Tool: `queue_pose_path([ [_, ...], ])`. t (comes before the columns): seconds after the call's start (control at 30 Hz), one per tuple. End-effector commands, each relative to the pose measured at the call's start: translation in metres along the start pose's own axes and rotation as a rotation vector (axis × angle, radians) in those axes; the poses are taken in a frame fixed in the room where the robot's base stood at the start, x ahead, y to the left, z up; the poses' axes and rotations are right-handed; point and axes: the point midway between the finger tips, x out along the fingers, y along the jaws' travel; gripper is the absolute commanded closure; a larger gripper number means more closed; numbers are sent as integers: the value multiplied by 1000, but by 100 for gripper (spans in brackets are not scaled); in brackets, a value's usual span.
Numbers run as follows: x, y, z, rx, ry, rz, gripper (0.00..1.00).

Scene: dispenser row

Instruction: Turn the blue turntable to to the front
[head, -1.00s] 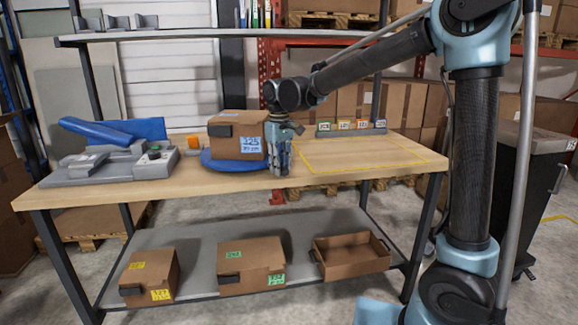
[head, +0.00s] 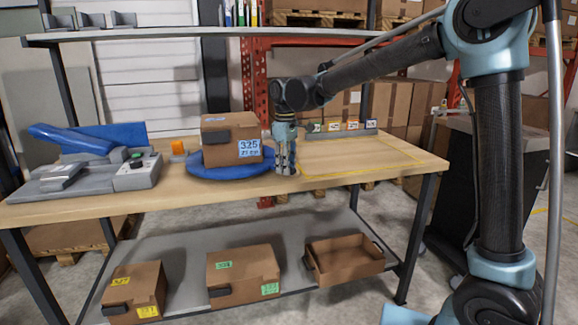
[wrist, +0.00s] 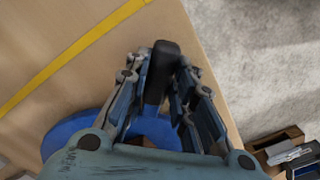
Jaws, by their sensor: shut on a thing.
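The blue turntable (head: 215,173) lies on the workbench, left of its middle. A brown box (head: 222,150) stands on it, with a black handle and a blue-edged label reading 325 on its near side. My gripper (head: 285,170) points down at the turntable's right edge, low over the bench. In the wrist view, my gripper (wrist: 162,95) is closed around a black bar-like handle (wrist: 162,65) beside the blue disc (wrist: 65,130).
A grey device (head: 135,174) with a green button and a blue sloped part (head: 70,138) stand left of the turntable. An orange item (head: 178,147) sits behind. A yellow-outlined area (head: 350,155) at right is clear. Boxes (head: 243,275) rest on the lower shelf.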

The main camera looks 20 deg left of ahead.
Motion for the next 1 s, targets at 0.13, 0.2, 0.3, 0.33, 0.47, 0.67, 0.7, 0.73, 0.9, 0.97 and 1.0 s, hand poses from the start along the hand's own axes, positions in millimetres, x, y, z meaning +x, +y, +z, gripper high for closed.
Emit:
queue_pose_path([
  [0.13, 0, 4, 0, -4, -2, 7, 100],
  [0.2, 0, 4, 0, -4, -2, 8, 100],
  [0.3, 0, 5, 0, -3, -3, 9, 100],
  [0.33, 0, 5, 0, -3, -3, 9, 100],
  [0.47, 0, 5, 0, -3, -2, 9, 58],
  [0.67, 0, 3, -1, -4, -1, 7, 57],
  [0.7, 0, 2, -1, -4, -1, 6, 57],
  [0.73, 0, 2, -1, -4, -1, 6, 57],
  [0.9, -7, 2, -1, -4, -1, 5, 57],
  [0.97, -13, 2, -1, -4, -1, 5, 57],
  [1.0, -19, 2, -1, -4, -1, 5, 57],
])
